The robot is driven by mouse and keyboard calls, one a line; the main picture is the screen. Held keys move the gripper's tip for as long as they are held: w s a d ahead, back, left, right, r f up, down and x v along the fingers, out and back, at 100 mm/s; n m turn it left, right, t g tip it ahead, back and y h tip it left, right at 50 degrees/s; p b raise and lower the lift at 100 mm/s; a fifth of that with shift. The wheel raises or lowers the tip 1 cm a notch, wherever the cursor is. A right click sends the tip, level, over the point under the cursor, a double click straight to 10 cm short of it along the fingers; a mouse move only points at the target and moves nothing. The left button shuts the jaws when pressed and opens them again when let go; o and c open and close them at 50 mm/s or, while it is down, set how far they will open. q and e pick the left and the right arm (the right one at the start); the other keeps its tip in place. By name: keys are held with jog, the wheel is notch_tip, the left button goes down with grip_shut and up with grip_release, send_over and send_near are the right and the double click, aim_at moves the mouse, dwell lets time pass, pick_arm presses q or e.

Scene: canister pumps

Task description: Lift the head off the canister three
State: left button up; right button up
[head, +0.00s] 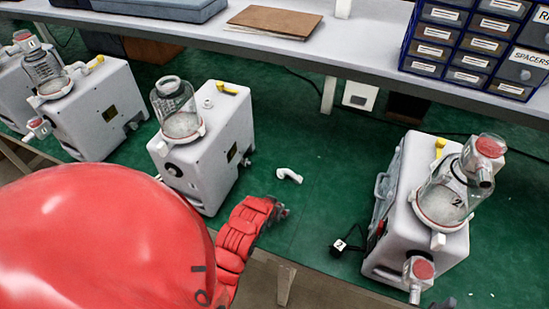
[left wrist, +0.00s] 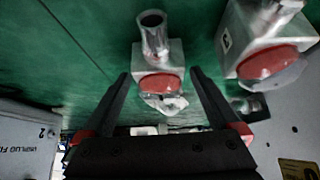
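My left gripper (left wrist: 160,80) is open in the left wrist view, its two black fingers spread apart. Beyond and between the fingers is a metal head with a red disc (left wrist: 162,82) and a short pipe. I cannot tell whether the fingers touch it. A second red-disc head (left wrist: 272,64) is at the right. In the head view, the right canister pump (head: 405,225) has a jar marked 2 and a head (head: 485,150). The middle pump's jar (head: 175,105) has no head on it. The left pump's jar (head: 45,70) has an unreadable mark.
My red arm fills the lower left of the head view. A white elbow piece (head: 289,175) lies on the green mat. A plug tagged 2 (head: 340,245) lies beside the right pump. Drawers (head: 480,48) stand on the back shelf. Mat between the middle and right pumps is mostly clear.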

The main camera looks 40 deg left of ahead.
pick_arm(q)
jog(key=shift+r, duration=0.1)
dwell(0.6)
jog(key=shift+r+p, duration=2.35)
jog(key=shift+r, duration=2.5)
